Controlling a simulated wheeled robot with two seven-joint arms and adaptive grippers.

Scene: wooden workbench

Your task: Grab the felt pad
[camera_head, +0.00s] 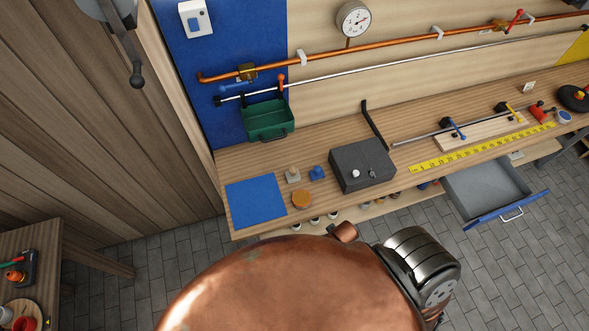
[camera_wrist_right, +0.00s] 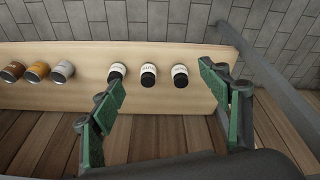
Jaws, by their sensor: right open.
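A flat blue square (camera_head: 256,201), which looks like the felt pad, lies at the near left corner of the workbench (camera_head: 405,140). An orange-brown round disc lies just right of it, so I cannot be fully sure which is the pad. My right gripper (camera_wrist_right: 160,88) shows in the right wrist view, with its two green-padded fingers wide apart and nothing between them. It faces a lower shelf (camera_wrist_right: 215,95) with bottles, and the pad is not in that view. Neither gripper shows in the head view.
A green bin (camera_head: 267,119) stands behind. An open drawer (camera_head: 487,188) juts out at the right. Dark-capped bottles (camera_wrist_right: 148,75) and several small jars (camera_wrist_right: 36,72) stand on the shelf.

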